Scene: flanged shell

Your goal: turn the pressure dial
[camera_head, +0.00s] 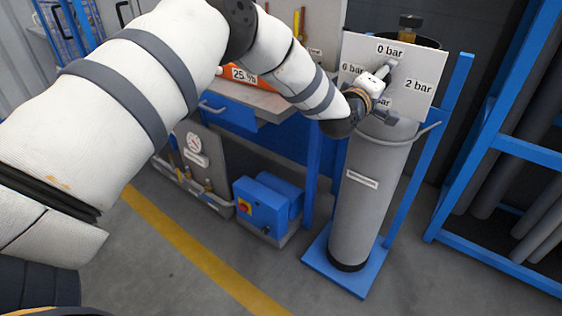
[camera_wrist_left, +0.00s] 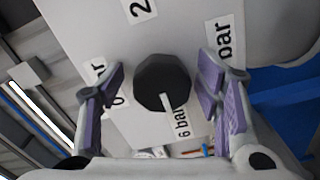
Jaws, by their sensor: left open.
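The pressure dial (camera_wrist_left: 162,82) is a dark, many-sided knob on a light panel (camera_wrist_left: 90,30). Its white pointer points down in the left wrist view, toward the "6 bar" label (camera_wrist_left: 182,122). A "2" label, a "0 bar" label and another "bar" label sit around it. My left gripper (camera_wrist_left: 164,80) is open, its purple-padded fingers on either side of the dial with gaps showing. In the head view the left gripper (camera_head: 388,90) is at the panel (camera_head: 425,65) and hides the dial. My right gripper is not in view.
The panel is in front of a grey cylinder (camera_head: 370,190) on a blue stand (camera_head: 345,278). A blue rack (camera_head: 490,255) stands right. A workbench (camera_head: 270,105), a gauge panel (camera_head: 200,160) and a blue box (camera_head: 262,205) are left. The floor in front is clear.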

